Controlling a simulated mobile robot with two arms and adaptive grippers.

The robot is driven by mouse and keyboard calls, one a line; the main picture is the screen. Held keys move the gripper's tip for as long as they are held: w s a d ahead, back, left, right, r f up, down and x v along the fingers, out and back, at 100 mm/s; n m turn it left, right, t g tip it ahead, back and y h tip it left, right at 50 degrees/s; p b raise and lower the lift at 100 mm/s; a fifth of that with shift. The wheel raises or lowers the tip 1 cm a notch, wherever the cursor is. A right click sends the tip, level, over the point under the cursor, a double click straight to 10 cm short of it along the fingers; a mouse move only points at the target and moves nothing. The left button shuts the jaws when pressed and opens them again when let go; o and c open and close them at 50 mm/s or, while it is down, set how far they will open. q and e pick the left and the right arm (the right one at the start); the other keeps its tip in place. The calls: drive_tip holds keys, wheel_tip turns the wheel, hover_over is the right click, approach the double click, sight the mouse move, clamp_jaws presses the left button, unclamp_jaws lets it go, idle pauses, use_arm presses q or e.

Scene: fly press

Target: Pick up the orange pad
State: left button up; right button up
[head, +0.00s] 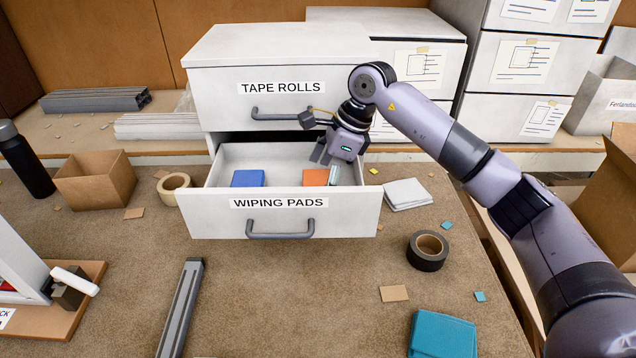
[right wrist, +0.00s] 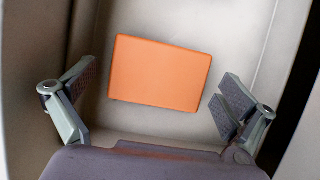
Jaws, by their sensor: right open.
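The orange pad (head: 315,177) lies flat in the open drawer labelled WIPING PADS (head: 345,212), toward its right side. In the head view my right gripper (head: 327,170) is at the pad and hides part of it. In the right wrist view the whole top of the orange pad (right wrist: 160,73) shows between and beyond the two fingers of my right gripper (right wrist: 155,98). The fingers are spread wide and hold nothing. My left gripper is not in view.
A blue pad (head: 247,178) lies in the same drawer, to the left. The closed TAPE ROLLS drawer (head: 225,100) is above. A tan tape roll (head: 174,188) stands close to the drawer's left side. A black tape roll (head: 427,251) and teal pad (head: 442,335) lie at right.

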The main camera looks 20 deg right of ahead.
drive_tip(key=shift+x, duration=0.85)
drive_tip(key=shift+c, duration=0.2)
drive_tip(key=c, duration=1.1)
